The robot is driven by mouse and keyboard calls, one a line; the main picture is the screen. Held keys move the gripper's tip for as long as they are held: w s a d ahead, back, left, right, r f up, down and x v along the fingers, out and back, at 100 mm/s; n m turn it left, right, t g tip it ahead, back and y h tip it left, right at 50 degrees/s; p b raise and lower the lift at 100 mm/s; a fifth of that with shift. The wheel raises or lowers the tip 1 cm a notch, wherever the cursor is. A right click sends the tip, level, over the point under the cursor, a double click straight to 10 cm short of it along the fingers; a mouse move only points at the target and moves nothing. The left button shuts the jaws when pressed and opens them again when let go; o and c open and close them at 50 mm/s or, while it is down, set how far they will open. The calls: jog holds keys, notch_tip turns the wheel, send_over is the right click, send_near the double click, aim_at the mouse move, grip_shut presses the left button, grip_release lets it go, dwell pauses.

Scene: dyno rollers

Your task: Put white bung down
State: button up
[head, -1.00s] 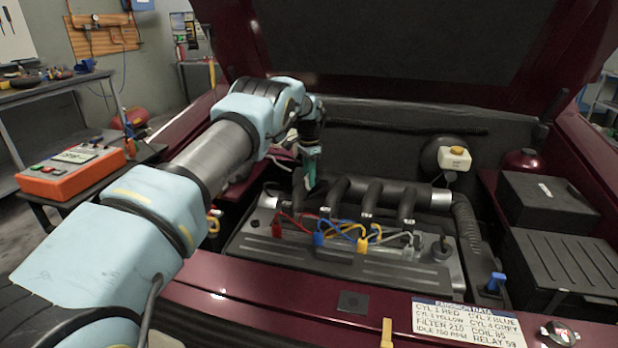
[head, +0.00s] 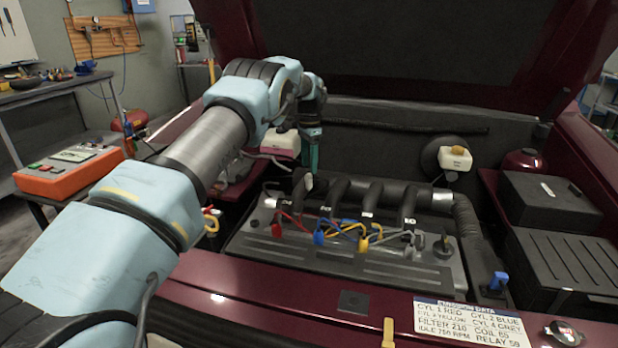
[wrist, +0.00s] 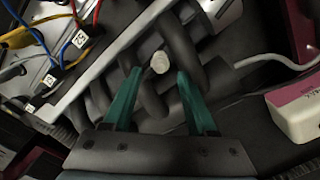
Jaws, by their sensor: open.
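The white bung (wrist: 159,62) shows in the wrist view as a small pale round piece among the dark curved pipes, just beyond my fingertips. In the head view it seems to be the pale spot (head: 308,183) at the left end of the black manifold (head: 340,190). Whether it is seated in an opening or only resting there, I cannot tell. My gripper (wrist: 159,74) has its green fingers apart, with nothing between them. In the head view my gripper (head: 310,160) is above the left end of the manifold.
A white and pink box (head: 284,145) is behind my gripper; it also shows in the wrist view (wrist: 298,110). Coloured leads (head: 340,232) cross the engine cover (head: 350,265). The raised hood (head: 400,50) hangs over the bay. Black boxes (head: 548,205) are at the right.

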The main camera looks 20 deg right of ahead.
aim_at(309, 174)
notch_tip(309, 174, up, 6)
jog(key=r, duration=0.1)
jog(key=s+a+r+n, duration=0.15)
jog(key=a+n, duration=0.25)
jog(key=a, duration=0.9)
jog(key=a+r+n, duration=0.2)
jog(key=a+n, duration=0.2)
jog(key=a, duration=0.8)
jog(key=s+a+f+n, duration=0.1)
jog(key=s+a+n, duration=0.3)
jog(key=s+a, duration=0.6)
jog(key=s+a+f+n+t, duration=0.1)
jog(key=s+a+n, duration=0.2)
jog(key=s+a, duration=0.7)
jog(key=s, duration=0.5)
jog(key=shift+s+f+n+t+b, duration=0.15)
jog(key=shift+f+n+t+b, duration=0.15)
jog(key=shift+f+n, duration=0.1)
